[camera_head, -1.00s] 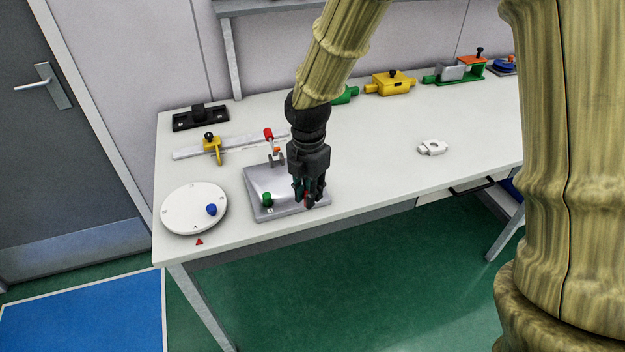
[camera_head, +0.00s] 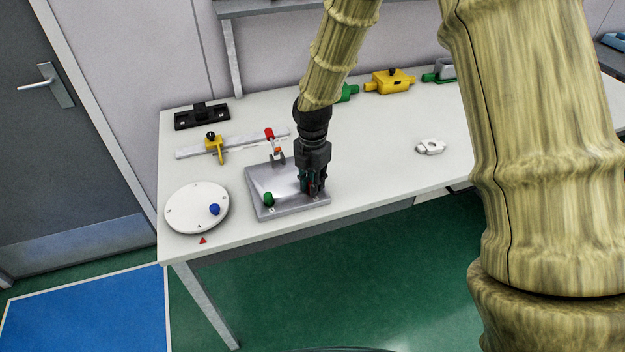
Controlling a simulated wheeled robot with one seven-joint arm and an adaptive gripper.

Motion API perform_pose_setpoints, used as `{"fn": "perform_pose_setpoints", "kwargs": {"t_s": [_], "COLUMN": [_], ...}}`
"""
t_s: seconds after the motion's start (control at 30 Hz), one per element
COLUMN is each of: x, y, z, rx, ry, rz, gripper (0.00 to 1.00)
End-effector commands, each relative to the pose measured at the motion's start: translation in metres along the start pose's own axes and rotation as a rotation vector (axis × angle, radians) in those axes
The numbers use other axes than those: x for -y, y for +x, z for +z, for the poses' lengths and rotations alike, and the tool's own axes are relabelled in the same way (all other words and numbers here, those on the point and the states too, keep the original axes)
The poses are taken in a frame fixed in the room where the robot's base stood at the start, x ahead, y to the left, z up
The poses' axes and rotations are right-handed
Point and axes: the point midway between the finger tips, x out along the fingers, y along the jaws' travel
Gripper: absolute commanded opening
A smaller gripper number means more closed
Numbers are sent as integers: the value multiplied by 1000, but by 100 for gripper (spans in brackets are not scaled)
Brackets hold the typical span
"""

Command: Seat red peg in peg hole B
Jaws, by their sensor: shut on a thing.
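My gripper (camera_head: 313,191) points down over the right part of the grey metal plate (camera_head: 290,207), close to its surface. Its dark fingers are shut on the red peg (camera_head: 313,187), of which only a small red sliver shows between them. I cannot tell whether the peg's lower end is in a hole or just above the plate. Peg hole B cannot be made out; the gripper covers that part of the plate. A green peg (camera_head: 268,199) stands upright at the plate's front left.
Left of the plate is a white disc (camera_head: 183,219) bearing a blue peg (camera_head: 214,209). Behind are a rail with a yellow slider (camera_head: 214,145) and a red-topped clamp (camera_head: 269,133). A white part (camera_head: 430,147) lies right, with clear table around it.

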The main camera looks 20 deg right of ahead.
Motion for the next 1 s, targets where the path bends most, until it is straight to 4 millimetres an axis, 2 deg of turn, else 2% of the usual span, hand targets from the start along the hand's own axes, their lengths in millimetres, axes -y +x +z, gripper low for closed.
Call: {"fn": "perform_pose_setpoints", "kwargs": {"t_s": [0.37, 0.4, 0.5, 0.83, 1.0], "x": [0, 0, 0, 0, -1], "y": [3, 2, 2, 1, -10], "z": [0, 0, 0, 0, 1], "rx": [0, 0, 0, 1, 0], "ry": [1, 1, 1, 1, 1], "rz": [1, 1, 1, 1, 3], "gripper": [2, 26, 40, 40, 40]}}
